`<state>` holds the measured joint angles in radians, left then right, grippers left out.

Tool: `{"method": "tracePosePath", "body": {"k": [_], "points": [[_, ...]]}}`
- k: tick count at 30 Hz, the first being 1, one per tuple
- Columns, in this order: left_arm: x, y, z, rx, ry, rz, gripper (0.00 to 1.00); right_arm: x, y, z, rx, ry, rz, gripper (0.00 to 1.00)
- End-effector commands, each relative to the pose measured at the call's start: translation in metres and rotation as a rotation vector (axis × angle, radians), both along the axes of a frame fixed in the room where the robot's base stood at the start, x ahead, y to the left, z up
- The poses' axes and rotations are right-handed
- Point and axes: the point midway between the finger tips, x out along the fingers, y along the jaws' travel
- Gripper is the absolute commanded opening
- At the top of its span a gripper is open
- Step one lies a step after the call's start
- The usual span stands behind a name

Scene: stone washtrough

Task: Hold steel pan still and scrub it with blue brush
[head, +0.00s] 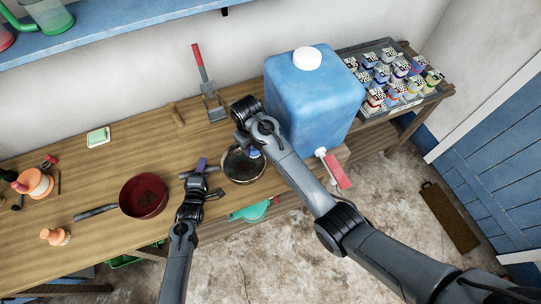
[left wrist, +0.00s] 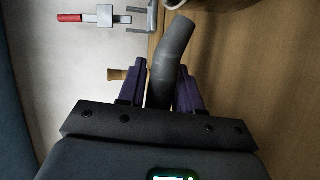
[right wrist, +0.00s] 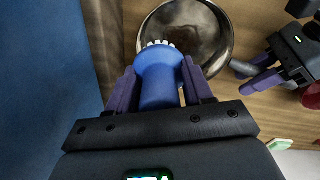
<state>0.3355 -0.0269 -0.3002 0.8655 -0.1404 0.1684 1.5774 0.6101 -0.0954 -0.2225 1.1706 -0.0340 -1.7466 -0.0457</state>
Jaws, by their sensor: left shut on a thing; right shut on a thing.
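The steel pan (head: 240,172) stands on the wooden table near its front edge. It is round and dark, and its bowl shows in the right wrist view (right wrist: 205,45). My left gripper (head: 203,170) is left of the pan and shut on its dark grey handle (left wrist: 171,55). My right gripper (right wrist: 160,88) is shut on the blue brush (right wrist: 157,68). The brush's white bristles overlap the pan's near side in the right wrist view. I cannot tell whether they touch the pan. In the head view my right arm partly covers the brush (head: 254,153) and the pan's rim.
A large blue canister (head: 310,95) stands right behind my right arm. A red pan (head: 143,196) sits left of my left gripper. A red-handled tool (head: 205,85) is at the back, and a tray of small jars (head: 385,75) at the back right. The table's left middle is mostly clear.

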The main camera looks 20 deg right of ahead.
Motion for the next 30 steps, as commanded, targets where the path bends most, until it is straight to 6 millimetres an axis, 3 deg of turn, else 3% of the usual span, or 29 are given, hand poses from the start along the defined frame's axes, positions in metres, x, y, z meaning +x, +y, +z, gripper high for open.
{"method": "tracePosePath", "body": {"k": [3,9,30], "points": [[0.000,0.000,0.000,0.000,0.000,0.001,0.00,0.011,0.019,0.005,0.024,0.026,0.095,0.20],[0.000,0.001,0.000,0.000,0.000,0.001,0.00,0.017,0.037,0.006,0.038,0.052,0.186,0.20],[0.000,0.001,0.000,0.000,0.000,0.001,0.00,0.017,0.039,-0.035,0.040,0.056,0.202,0.20]]}}
